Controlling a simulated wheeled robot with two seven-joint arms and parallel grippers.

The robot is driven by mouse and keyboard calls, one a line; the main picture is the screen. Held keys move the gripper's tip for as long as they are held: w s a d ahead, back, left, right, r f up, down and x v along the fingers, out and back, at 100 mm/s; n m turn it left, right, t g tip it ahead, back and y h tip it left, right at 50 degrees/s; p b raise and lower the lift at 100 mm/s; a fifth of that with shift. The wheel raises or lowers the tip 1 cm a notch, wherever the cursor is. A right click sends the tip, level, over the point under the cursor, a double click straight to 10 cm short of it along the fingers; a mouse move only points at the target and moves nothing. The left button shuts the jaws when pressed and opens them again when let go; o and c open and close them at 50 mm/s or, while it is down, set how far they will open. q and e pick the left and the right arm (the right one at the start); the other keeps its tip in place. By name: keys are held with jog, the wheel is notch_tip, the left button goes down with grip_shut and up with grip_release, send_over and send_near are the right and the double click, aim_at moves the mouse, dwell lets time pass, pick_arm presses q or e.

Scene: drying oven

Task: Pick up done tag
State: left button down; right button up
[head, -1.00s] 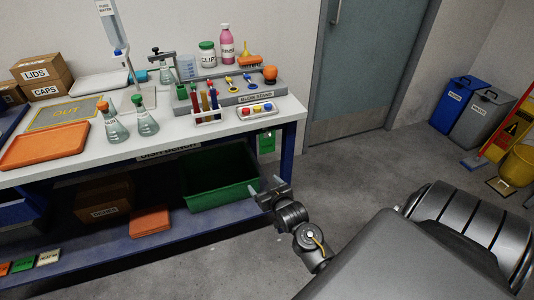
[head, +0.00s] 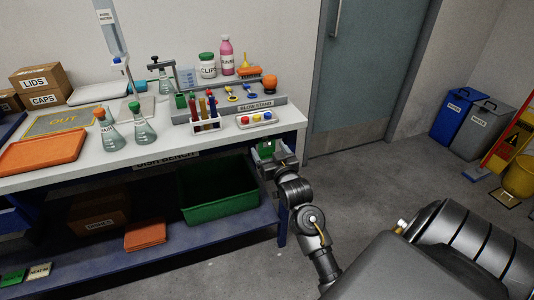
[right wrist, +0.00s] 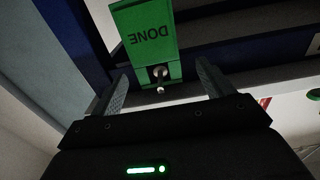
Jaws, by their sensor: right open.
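The green done tag (right wrist: 148,38) hangs at the end of the bench, with its word upside down in the right wrist view. A round metal peg (right wrist: 158,73) shows at the tag's edge. In the head view the tag (head: 266,149) is partly hidden behind my right gripper (head: 272,160). The right gripper also shows in the right wrist view (right wrist: 162,85), its two fingers apart on either side of the tag's near end. It is open and holds nothing. I cannot tell whether a finger touches the tag. My left gripper is not in view.
A green bin (head: 220,190) sits on the lower shelf.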

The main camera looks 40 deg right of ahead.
aim_at(265, 140)
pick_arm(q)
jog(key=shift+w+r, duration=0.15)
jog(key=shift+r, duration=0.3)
pick_arm(e)
jog(key=x, duration=0.5)
jog(key=shift+d, duration=0.2)
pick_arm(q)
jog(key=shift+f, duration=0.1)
pick_arm(e)
jog(key=c, duration=1)
jog(key=shift+r, duration=0.1)
jog(key=shift+c, duration=0.2)
